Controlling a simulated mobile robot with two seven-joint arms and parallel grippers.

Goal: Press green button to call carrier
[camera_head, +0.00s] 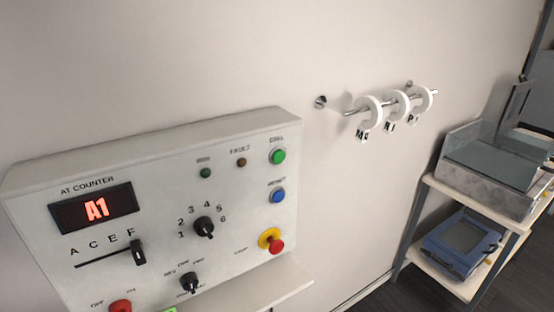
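The green button (278,156) sits at the upper right of a grey control panel (150,155), under a label that reads CALL. A blue button (277,196) is below it, and a red knob on a yellow base (271,241) is lower still. A small dark green lamp (206,173) is to its left. The panel's display (95,207) reads A1 in red. No carrier can be made out. Neither of my grippers is in view.
The panel also carries a slider (138,251), rotary knobs (204,228) and a red switch (120,306). A wall rail holds white rings with tags (369,113). A shelf unit (472,200) at right bears a clear-sided bin (490,165) and a blue case (461,244).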

